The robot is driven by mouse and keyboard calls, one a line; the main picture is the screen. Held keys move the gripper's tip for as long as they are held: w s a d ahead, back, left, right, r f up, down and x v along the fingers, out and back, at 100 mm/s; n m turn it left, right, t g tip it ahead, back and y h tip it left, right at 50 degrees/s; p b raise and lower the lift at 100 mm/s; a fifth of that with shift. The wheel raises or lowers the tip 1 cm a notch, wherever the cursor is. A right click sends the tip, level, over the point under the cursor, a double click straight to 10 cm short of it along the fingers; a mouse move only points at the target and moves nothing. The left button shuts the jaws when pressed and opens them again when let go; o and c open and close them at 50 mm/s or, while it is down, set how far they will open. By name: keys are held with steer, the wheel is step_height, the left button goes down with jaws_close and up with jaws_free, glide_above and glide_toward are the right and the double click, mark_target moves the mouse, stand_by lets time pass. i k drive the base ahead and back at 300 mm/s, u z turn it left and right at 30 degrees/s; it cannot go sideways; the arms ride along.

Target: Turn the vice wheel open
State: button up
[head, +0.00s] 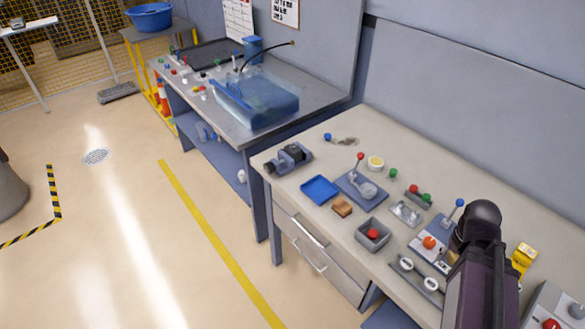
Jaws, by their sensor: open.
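A small blue-grey vice (291,156) sits at the near left corner of the workbench. A dark round part at its left end (270,168) may be its wheel; it is too small to tell how far the jaws are apart. My arm comes up from the bottom right, and its dark rounded joint is over the right part of the bench, well away from the vice. My gripper does not show; the arm hides what is behind it.
The workbench (300,215) also bears a blue tray (320,189), a lever plate (352,188), a wooden block (342,208), a red-button box (373,234) and several knobs. A clear blue tank (262,103) stands on the farther bench. The floor to the left is open.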

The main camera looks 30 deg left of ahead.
mark_target(269, 167)
steer(key=z, duration=0.5)
steer(key=k, duration=0.95)
steer(key=u, duration=1.6)
steer(key=i, duration=0.65)
steer(key=z, duration=0.15)
